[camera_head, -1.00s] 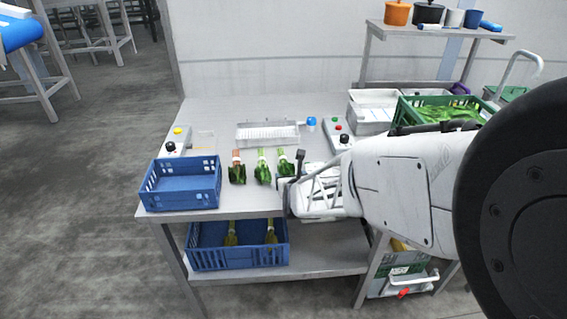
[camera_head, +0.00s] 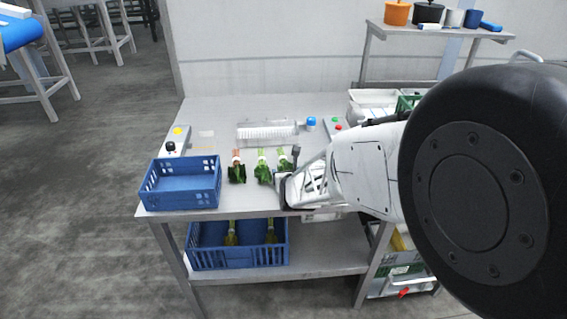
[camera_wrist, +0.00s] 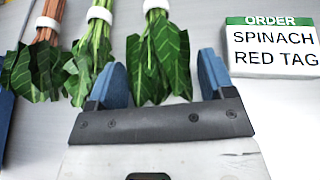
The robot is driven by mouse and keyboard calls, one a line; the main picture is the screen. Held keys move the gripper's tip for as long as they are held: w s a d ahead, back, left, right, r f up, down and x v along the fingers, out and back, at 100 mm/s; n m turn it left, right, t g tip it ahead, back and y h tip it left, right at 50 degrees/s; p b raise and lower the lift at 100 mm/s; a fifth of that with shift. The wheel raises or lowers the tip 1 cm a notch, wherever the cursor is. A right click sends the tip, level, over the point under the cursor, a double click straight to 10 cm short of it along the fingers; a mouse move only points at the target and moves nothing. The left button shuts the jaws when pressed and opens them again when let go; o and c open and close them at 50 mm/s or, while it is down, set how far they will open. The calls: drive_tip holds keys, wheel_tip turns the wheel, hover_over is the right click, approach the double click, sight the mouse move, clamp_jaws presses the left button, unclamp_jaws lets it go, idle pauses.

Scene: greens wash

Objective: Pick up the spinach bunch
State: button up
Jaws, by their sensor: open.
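Three leafy bunches with white bands lie in a row on the table. The left bunch (camera_wrist: 40,55) has reddish-brown stems, the middle bunch (camera_wrist: 90,55) has green stems and jagged leaves, and the right bunch (camera_wrist: 158,55) has pale stems and broad dark leaves. A sign (camera_wrist: 270,47) reads "ORDER SPINACH RED TAG"; I see no red tag, and cannot tell for certain which bunch is spinach. My gripper (camera_wrist: 162,75) is open, its blue fingers on either side of the right bunch's leaves. In the head view the gripper (camera_head: 284,180) partly hides the right bunch (camera_head: 283,159).
A blue crate (camera_head: 181,196) stands at the table's front left. Another blue crate (camera_head: 236,259) with bunches inside sits on the lower shelf. A white rack (camera_head: 268,137) lies behind the row. A control box (camera_head: 174,145) is at left. My arm hides much of the right side.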

drive_tip(key=shift+c, duration=0.2)
drive_tip(key=c, duration=0.7)
drive_tip(key=shift+o, duration=0.2)
drive_tip(key=shift+r, duration=0.1)
drive_tip(key=shift+r, duration=0.45)
drive_tip(key=r, duration=0.2)
drive_tip(key=shift+s+r, duration=0.2)
drive_tip(key=shift+r, duration=0.1)
drive_tip(key=s+d+r, duration=0.1)
drive_tip(key=s+d, duration=0.1)
drive_tip(key=s, duration=1.3)
drive_tip(key=shift+s+d+r, duration=0.15)
drive_tip(key=shift+s, duration=0.05)
